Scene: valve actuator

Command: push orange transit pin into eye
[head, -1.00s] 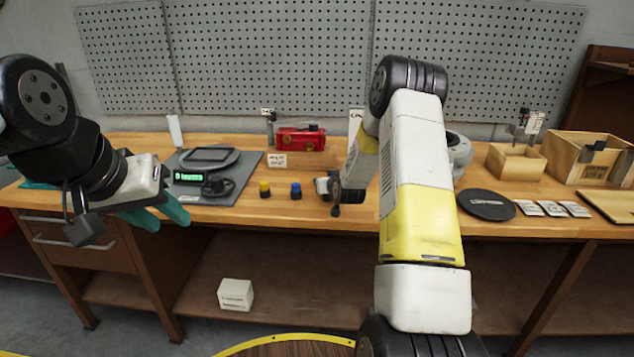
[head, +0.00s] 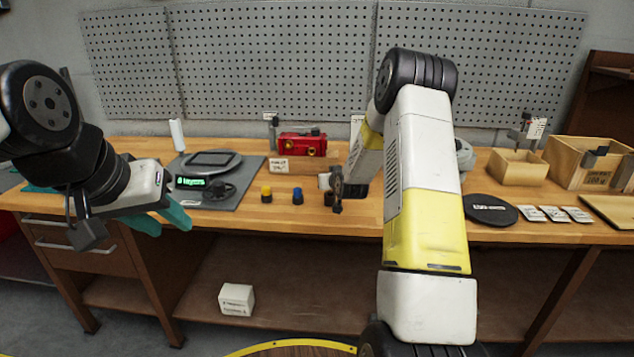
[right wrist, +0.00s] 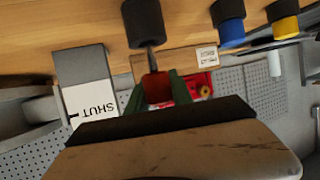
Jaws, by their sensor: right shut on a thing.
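In the right wrist view, which is upside down, my right gripper (right wrist: 158,90) is shut on the red-orange head of a pin (right wrist: 154,86). Its thin grey shaft points at a black round holder (right wrist: 143,22); I cannot tell whether the tip is inside the holder or just over it. In the head view the right fingers are hidden by my wrist. The red valve actuator (head: 303,143) stands at the back of the bench, and shows behind the fingers (right wrist: 204,86). The eye cannot be made out. My left gripper (head: 162,219) is open and empty, before the bench's left front.
Yellow-topped (head: 266,194) and blue-topped (head: 298,196) holders stand left of my right wrist. A black disc (head: 490,209), white cards and wooden boxes (head: 517,165) are right.

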